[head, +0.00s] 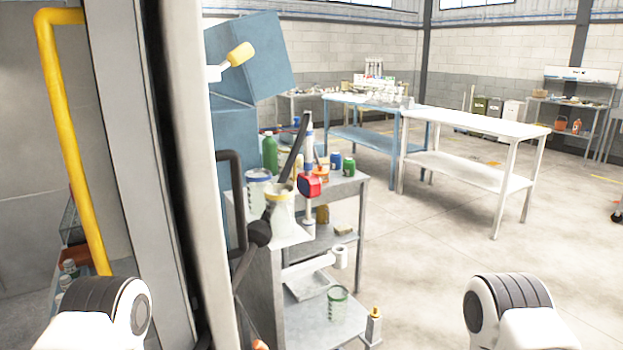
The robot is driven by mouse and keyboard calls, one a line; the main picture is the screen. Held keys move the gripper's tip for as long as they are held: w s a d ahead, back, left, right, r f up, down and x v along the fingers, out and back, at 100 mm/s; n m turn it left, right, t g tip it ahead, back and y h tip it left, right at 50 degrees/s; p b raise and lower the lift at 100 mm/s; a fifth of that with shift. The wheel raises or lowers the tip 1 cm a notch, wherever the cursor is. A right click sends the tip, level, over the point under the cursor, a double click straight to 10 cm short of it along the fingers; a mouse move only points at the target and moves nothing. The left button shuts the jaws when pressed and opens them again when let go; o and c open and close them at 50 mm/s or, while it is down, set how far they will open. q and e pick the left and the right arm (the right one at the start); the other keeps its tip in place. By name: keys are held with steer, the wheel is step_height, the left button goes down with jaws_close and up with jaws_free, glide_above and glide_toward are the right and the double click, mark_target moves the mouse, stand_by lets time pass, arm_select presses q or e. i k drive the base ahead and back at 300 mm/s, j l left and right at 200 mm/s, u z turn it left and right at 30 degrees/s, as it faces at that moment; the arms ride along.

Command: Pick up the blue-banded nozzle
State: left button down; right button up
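A slim upright piece (309,150) with a pale body and a blue section stands over the near end of the grey bench, just above a red block (310,185). It may be the blue-banded nozzle, but it is too small to be sure. A dark bar passes close in front of it. Neither of my grippers shows. Only rounded white and black links of my arms show at the bottom left and bottom right, well apart from the bench.
A tall pale panel and a yellow pipe (70,150) fill the left side, close by. The grey bench (345,190) carries a green bottle (270,153), jugs and cans. A white table (475,122) and blue table (345,101) stand behind.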

mark_target(309, 185)
steer(key=i+l+z, duration=0.3)
steer(key=l, duration=0.25)
steer(key=i+l+z, duration=0.3)
steer(key=i+l, duration=0.15)
steer(key=i, duration=0.1)
